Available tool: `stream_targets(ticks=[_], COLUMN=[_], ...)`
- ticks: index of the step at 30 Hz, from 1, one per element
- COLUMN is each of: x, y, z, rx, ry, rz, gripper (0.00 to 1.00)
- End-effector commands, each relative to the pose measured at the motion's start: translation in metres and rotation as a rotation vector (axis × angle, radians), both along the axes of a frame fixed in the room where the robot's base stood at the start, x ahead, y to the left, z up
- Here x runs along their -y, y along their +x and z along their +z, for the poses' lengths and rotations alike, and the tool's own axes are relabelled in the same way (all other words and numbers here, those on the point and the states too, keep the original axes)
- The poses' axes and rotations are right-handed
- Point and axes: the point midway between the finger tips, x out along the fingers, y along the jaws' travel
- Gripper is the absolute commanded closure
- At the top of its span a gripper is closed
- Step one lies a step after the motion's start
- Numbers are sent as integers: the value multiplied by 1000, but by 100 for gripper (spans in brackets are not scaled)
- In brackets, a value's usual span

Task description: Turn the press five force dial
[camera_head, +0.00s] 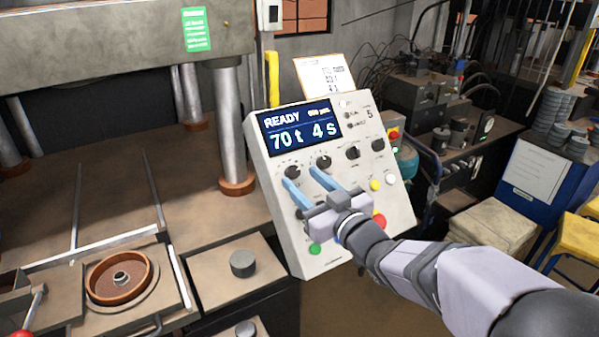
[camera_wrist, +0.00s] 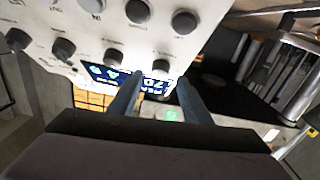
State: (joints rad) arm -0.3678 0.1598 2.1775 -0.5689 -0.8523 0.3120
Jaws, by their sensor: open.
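The press control panel (camera_head: 345,190) is a tilted pale box marked 5, with a screen (camera_head: 300,130) reading READY, 70 t and 4 s. Below the screen is a row of black dials. The leftmost dial (camera_head: 292,171), under the 70 t reading, also shows in the wrist view (camera_wrist: 160,67); its label is too small to read. A second dial (camera_head: 323,162) is to its right. My gripper (camera_head: 300,177) is open, with its blue fingers reaching up the panel toward the leftmost dial. In the wrist view the fingertips (camera_wrist: 157,82) lie either side of that dial; contact cannot be told.
Lower knobs are partly hidden behind my gripper. A red button (camera_head: 379,221), a green button (camera_head: 315,249) and a yellow button (camera_head: 375,185) are close by. The press bed and its columns (camera_head: 230,120) stand left. A blue cabinet (camera_head: 540,180) and stools are at right.

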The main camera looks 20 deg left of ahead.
Motion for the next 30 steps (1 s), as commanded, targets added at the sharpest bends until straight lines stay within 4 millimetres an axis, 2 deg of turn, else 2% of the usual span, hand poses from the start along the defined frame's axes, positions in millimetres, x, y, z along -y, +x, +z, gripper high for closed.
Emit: stream_targets(ticks=[7,19,20,24,25,30], x=[-15,-18,-18,-18,-18,-17], y=[15,18,18,18,18,18], z=[1,0,0,0,0,0], rx=[-1,0,0,0,0,2], ry=[-1,0,0,0,0,-2], rz=[1,-1,-1,-1,-1,1], gripper=[56,56,61,94,97,97])
